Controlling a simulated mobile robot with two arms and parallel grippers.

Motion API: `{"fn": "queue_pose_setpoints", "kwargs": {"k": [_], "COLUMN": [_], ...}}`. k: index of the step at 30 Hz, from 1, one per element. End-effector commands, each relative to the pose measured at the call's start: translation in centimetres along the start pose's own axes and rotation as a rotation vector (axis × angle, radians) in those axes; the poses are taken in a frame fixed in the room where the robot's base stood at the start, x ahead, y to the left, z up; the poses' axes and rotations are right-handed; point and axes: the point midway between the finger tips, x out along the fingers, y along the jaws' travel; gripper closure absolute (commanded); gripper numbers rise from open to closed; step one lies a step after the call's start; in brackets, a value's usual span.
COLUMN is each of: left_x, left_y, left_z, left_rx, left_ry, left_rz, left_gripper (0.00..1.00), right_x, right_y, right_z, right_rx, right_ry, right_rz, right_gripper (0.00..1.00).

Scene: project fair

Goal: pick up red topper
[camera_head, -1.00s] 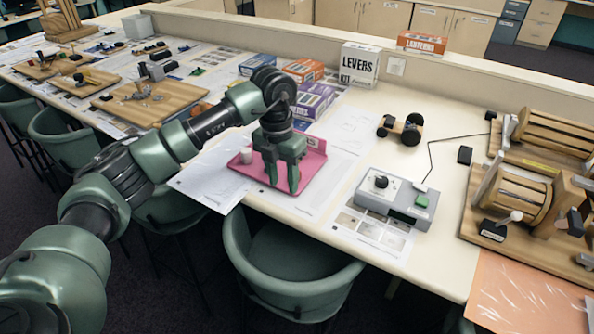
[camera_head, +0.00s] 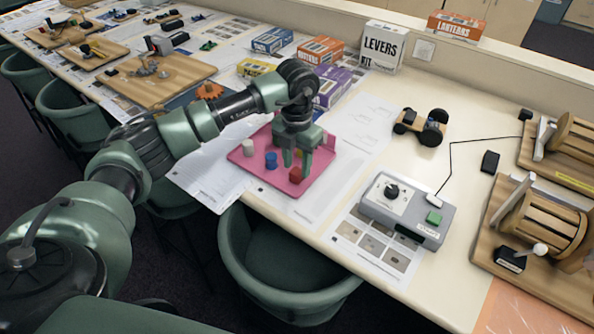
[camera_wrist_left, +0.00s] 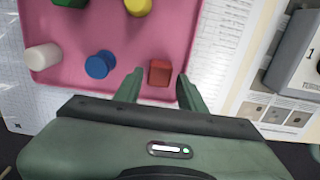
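The red topper (camera_head: 295,175) is a small block near the front right corner of the pink tray (camera_head: 242,160). My left gripper (camera_head: 298,163) points down over the tray just behind it. In the left wrist view, the red topper (camera_wrist_left: 160,72) shows between the tips of the open left gripper (camera_wrist_left: 160,84), with gaps on both sides. A blue topper (camera_wrist_left: 100,65) and a white one (camera_wrist_left: 43,57) stand to its left. A yellow one (camera_wrist_left: 138,6) and a green one (camera_wrist_left: 70,2) are cut by the picture's top edge. My right gripper is not in view.
A grey control box (camera_head: 405,208) with a green button stands right of the tray. Behind the tray are a purple box (camera_head: 333,85) and other kit boxes. A wheeled wooden car (camera_head: 422,126) stands farther right. A green chair (camera_head: 285,262) is below the table's front edge.

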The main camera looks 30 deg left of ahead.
Motion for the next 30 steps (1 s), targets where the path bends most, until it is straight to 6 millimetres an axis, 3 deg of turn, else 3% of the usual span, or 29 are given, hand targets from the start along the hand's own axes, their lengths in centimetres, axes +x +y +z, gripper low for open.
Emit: {"fn": "queue_pose_setpoints", "kwargs": {"k": [1,6,14,18,19,30], "left_x": [0.4,2.5,2.9,2.9,2.9,2.5], "left_y": [0.1,0.0,0.0,0.0,0.0,0.0], "left_z": [-0.5,-0.3,-0.3,-0.3,-0.3,-0.2], "left_rx": [0.0,0.0,0.001,0.001,0.001,0.001], "left_ry": [0.006,0.002,0.0,0.0,0.0,-0.002], "left_rz": [0.0,-0.001,0.0,-0.001,0.0,-0.001], "left_gripper": [0.6,0.6,0.6,0.96,1.0,1.0], "right_x": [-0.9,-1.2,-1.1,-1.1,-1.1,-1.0], "right_y": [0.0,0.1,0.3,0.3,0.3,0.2], "right_z": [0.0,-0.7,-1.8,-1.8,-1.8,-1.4], "right_rx": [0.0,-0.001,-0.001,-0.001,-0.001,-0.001], "right_ry": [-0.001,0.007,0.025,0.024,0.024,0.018], "right_rz": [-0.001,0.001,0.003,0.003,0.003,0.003], "right_gripper": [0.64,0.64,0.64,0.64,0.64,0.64]}}
